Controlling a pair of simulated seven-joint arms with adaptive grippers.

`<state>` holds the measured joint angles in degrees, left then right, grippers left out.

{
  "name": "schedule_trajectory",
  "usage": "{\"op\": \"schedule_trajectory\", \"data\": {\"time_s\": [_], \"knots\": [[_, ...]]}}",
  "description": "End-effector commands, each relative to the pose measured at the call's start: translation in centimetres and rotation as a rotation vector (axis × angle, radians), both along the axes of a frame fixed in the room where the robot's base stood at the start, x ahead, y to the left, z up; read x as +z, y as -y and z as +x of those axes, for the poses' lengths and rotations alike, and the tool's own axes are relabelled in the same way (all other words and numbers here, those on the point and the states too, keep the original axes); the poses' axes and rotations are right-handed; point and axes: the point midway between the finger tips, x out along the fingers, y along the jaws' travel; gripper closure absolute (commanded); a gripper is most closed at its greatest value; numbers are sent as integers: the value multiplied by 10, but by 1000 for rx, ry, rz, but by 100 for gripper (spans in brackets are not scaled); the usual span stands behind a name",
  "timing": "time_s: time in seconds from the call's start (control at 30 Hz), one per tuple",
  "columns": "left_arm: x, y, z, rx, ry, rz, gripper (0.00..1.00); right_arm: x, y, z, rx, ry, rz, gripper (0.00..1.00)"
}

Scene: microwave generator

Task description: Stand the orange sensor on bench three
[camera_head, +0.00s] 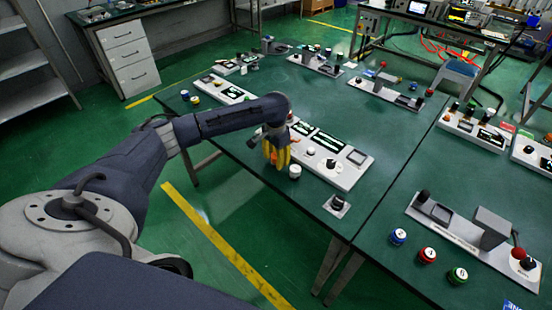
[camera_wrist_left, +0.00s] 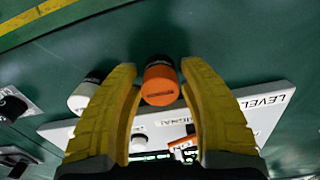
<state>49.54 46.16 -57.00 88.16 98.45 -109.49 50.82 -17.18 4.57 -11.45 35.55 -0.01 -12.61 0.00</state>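The orange sensor (camera_wrist_left: 160,83) is a short orange cylinder with a dark top part. In the left wrist view it lies between the two yellow fingers of my left gripper (camera_wrist_left: 158,68), with a small gap visible on each side. In the head view my left gripper (camera_head: 277,150) points down at the near-left edge of the green table, and the orange sensor (camera_head: 274,161) is mostly hidden by its fingers. I cannot tell which station is bench three.
A white panel (camera_head: 338,172) lies right behind the gripper. Blue (camera_head: 398,237), red (camera_head: 427,256) and green (camera_head: 457,275) sensors stand before another panel (camera_head: 447,232) at right. A black knob (camera_head: 338,202) sits near the front edge. Open table lies between the panels.

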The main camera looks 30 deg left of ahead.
Motion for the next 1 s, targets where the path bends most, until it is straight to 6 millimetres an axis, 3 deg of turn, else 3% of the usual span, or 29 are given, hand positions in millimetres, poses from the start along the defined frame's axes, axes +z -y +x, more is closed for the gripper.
{"op": "schedule_trajectory", "data": {"time_s": [0.43,1.0], "knots": [[10,-1,1,-1,3,1,52,0,0,0,0,0,0,56],[101,-1,0,-1,3,1,52,0,0,0,0,-1,0,56]]}}
